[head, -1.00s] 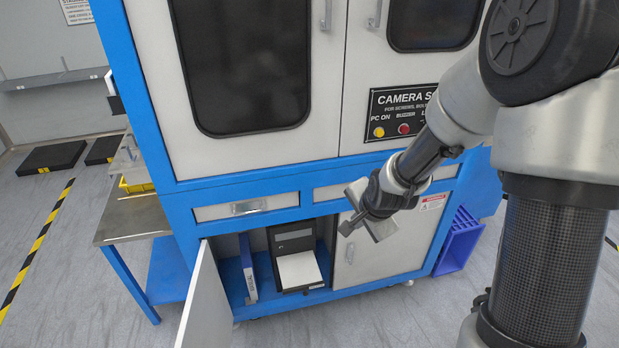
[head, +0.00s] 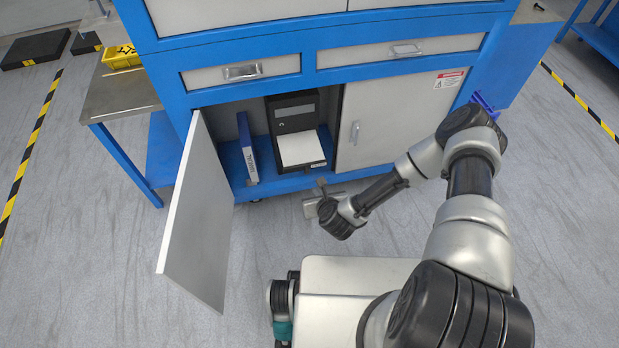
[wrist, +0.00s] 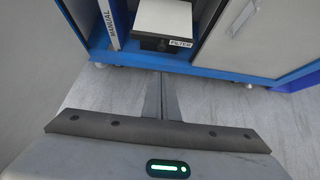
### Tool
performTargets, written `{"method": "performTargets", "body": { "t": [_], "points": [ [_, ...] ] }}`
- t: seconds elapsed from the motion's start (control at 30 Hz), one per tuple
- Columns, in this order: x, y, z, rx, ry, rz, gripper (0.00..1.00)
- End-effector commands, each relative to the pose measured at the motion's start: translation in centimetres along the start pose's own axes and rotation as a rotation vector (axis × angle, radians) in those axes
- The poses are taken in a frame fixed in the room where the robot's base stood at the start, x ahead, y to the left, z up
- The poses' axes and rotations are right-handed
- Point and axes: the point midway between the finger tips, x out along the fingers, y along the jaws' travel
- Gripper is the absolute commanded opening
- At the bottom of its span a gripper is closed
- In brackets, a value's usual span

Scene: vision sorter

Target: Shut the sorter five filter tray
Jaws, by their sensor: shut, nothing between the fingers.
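The filter tray (head: 301,149) is a white-topped black tray sticking out at the front of a black unit (head: 294,110) in the open lower cabinet. In the wrist view the tray (wrist: 162,17) is at the top, with a FILTER label on its front face. My gripper (head: 321,184) is in front of the cabinet and below the tray, apart from it. Its fingers (wrist: 162,80) are shut and empty, pointing towards the cabinet's lower edge in the wrist view. The back of the tray is hidden inside the unit.
The left cabinet door (head: 197,215) stands wide open to the left. The right door (head: 380,125) is shut. A blue manual binder (head: 247,148) stands left of the unit. A side table (head: 117,93) is at the left. The floor in front is clear.

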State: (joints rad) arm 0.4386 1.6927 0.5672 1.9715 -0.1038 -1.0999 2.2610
Motion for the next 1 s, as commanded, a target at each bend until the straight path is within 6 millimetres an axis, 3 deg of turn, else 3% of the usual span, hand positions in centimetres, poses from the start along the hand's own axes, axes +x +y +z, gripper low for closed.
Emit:
{"method": "performTargets", "body": {
  "t": [0.43,0.5,0.7,1.0],
  "points": [
    [9.2,0.1,-0.2,-0.009,-0.001,0.002,0.00],
    [10.0,0.1,0.8,-0.009,-0.003,0.002,0.00],
    [11.6,0.1,2.3,-0.007,0.000,0.002,0.00],
    [11.9,0.1,2.7,-0.006,0.002,0.003,0.00]
  ]
}}
